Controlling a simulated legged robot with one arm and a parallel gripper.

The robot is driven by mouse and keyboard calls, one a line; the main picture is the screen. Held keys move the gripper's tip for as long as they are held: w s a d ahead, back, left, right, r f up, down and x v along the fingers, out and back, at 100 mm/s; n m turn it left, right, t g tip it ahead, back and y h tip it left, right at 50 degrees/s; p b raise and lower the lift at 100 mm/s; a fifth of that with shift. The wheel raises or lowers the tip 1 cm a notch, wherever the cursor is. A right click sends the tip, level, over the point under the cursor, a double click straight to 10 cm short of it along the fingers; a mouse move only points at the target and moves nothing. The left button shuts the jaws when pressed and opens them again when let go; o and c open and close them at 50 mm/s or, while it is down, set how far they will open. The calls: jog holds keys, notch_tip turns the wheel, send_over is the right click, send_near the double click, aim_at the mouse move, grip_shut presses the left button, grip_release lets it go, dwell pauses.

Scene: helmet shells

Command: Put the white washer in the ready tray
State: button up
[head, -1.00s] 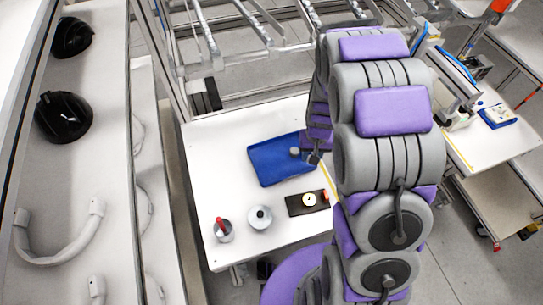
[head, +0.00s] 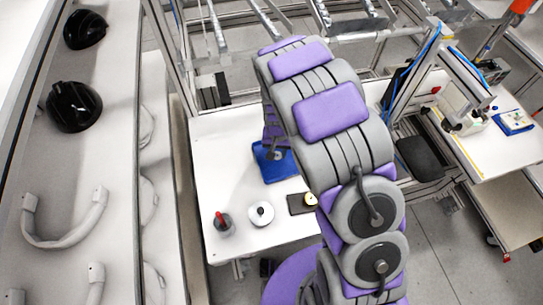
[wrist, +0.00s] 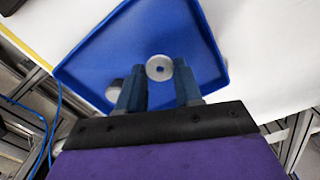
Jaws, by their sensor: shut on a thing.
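The white washer (wrist: 159,68) is a pale ring with a dark centre hole. In the wrist view it sits between the fingertips of my gripper (wrist: 160,82), which is shut on it. Behind it is the blue ready tray (wrist: 88,52), which fills much of that view. In the head view the tray (head: 262,168) lies on the white table, partly hidden by my arm. My gripper (head: 273,154) is over the tray there. A second pale round piece (wrist: 114,91) shows in the tray beside the left finger. The height above the tray floor is unclear.
On the table in front of the tray are a pale round part (head: 261,213), a grey cup with a red piece (head: 223,223) and a black plate (head: 297,205), partly hidden by my arm. A shelf with black helmets (head: 75,106) stands at left.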

jog(key=shift+w+f, duration=0.1)
jog(key=shift+w, duration=0.05)
jog(key=a+f, duration=0.1)
jog(key=f, duration=0.1)
jog(key=a+f+b, duration=0.1)
jog(key=a, duration=0.1)
jog(key=shift+f, duration=0.4)
jog(key=shift+c, duration=0.3)
jog(key=shift+d, duration=1.1)
jog(key=o, duration=0.6)
jog(key=shift+d+r, duration=0.1)
jog(key=shift+d, duration=0.05)
jog(key=shift+o, duration=0.9)
jog(key=shift+a, duration=1)
jog(key=shift+d, duration=0.75)
jog(key=shift+a, duration=0.1)
